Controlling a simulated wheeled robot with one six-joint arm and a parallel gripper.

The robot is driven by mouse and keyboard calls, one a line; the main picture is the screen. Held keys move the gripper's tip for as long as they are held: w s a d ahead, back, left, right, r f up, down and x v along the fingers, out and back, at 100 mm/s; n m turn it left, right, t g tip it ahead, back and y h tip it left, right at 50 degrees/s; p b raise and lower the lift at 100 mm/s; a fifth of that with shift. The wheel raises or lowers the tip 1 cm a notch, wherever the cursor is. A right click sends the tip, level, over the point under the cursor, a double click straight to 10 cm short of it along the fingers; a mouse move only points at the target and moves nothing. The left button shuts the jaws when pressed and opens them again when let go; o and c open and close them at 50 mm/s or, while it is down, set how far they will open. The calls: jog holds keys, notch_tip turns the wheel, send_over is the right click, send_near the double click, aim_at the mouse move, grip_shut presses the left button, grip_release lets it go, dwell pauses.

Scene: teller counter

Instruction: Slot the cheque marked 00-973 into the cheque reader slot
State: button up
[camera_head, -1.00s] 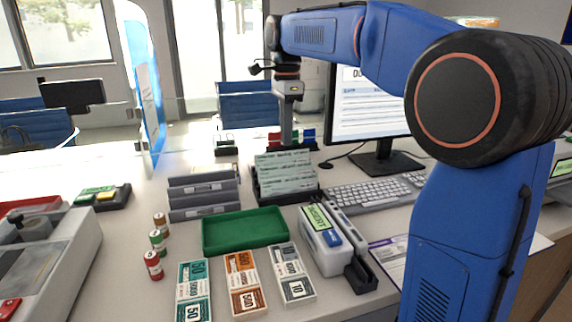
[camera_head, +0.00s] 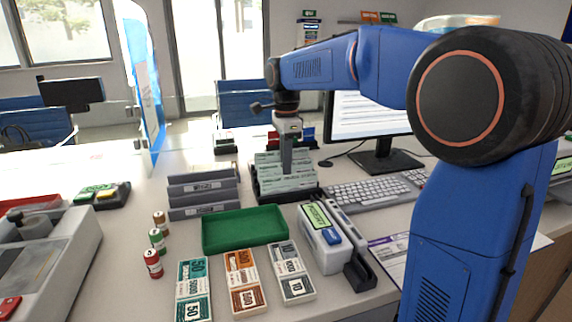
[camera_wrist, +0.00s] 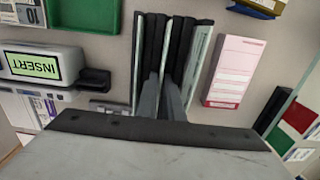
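Several pale green cheques (camera_head: 288,183) stand in a black slotted rack (camera_head: 258,189) at mid-counter; their numbers are too small to read, so I cannot tell which is 00-973. My gripper (camera_head: 286,168) points down among the cheques, its tips low at the rack. In the wrist view its two grey fingers (camera_wrist: 165,90) lie close together by the black dividers and a thin cheque edge (camera_wrist: 192,68). I cannot tell whether they grip a cheque. The white cheque reader (camera_head: 318,240) has a lit green INSERT screen, also in the wrist view (camera_wrist: 32,66); its dark slot part (camera_wrist: 94,80) faces the rack.
A green tray (camera_head: 243,245) and banknote bundles (camera_head: 240,283) lie left of the reader. Grey file holders (camera_head: 203,190) stand left of the rack. A keyboard (camera_head: 375,193) and monitor (camera_head: 372,125) are to the right. A pink slip pad (camera_wrist: 235,72) lies beside the rack.

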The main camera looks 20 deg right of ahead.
grip_shut()
notch_tip(320, 180, up, 12)
jog(key=shift+f, duration=0.25)
dwell(2.4)
dwell(0.4)
